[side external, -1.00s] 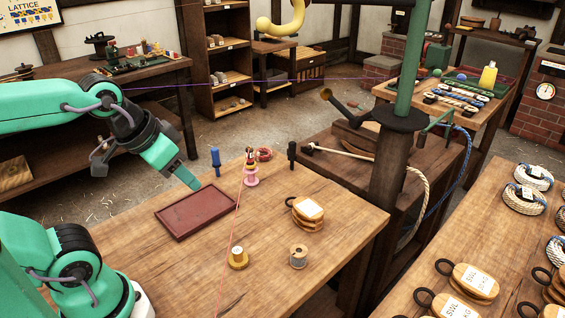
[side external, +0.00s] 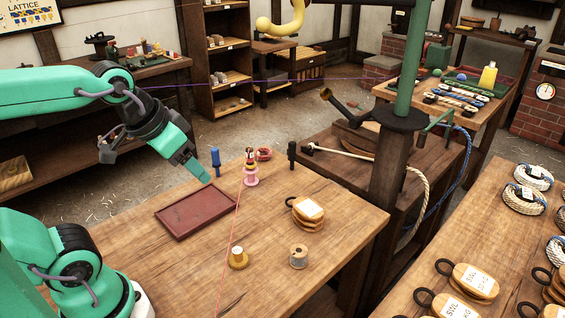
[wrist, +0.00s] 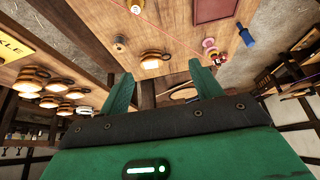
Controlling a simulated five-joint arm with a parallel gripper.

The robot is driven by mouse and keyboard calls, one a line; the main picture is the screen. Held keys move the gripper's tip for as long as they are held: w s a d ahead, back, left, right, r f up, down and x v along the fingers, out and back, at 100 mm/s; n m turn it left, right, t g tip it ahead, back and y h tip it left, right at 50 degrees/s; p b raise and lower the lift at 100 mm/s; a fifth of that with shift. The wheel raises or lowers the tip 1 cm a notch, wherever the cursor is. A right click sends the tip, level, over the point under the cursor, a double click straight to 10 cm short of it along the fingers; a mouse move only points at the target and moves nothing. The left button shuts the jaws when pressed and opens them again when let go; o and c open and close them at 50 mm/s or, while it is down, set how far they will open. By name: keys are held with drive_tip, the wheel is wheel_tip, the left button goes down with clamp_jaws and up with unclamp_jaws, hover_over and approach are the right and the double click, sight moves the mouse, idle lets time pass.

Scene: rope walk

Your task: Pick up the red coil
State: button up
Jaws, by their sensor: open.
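The red coil (side external: 264,154) lies near the far edge of the wooden table in the side view, just behind a pink spool stand (side external: 251,176). In the wrist view the red coil (wrist: 216,59) is a small red patch beside the pink spool, near the tip of the right finger. My gripper (side external: 206,178) is in the air above the far side of the red tray, left of the coil and apart from it. In the wrist view my gripper (wrist: 163,85) has its two green fingers spread, with nothing between them.
The dark red tray (side external: 187,220) lies empty on the table. A yellow spool (side external: 238,258), a wooden spool (side external: 298,256) and stacked wooden pieces (side external: 307,212) stand nearer. A thin cord crosses the table.

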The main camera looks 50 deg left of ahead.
drive_tip(key=w+a+r+m, duration=0.1)
drive_tip(key=w+a+r, duration=0.1)
drive_tip(key=w, duration=0.4)
drive_tip(key=w+a+r, duration=0.1)
drive_tip(key=w+a, duration=0.1)
drive_tip(key=w, duration=0.4)
drive_tip(key=m+g, duration=0.3)
hover_over(263, 151)
drive_tip(key=s, duration=0.2)
drive_tip(key=shift+y, duration=0.4)
drive_tip(key=s+x, duration=0.1)
drive_tip(key=x, duration=0.5)
drive_tip(key=s+d+x, duration=0.1)
drive_tip(key=x, duration=0.5)
drive_tip(key=s+d+f+x, duration=0.1)
drive_tip(key=x, duration=0.6)
drive_tip(key=shift+s+d+f, duration=0.1)
drive_tip(key=shift+s, duration=0.25)
drive_tip(key=shift+w+a+f, duration=0.15)
drive_tip(key=shift+a+f, duration=0.15)
drive_tip(key=shift+f, duration=0.1)
drive_tip(key=shift+x, duration=1.25)
drive_tip(key=shift+f, duration=0.1)
drive_tip(key=shift+x, duration=2.5)
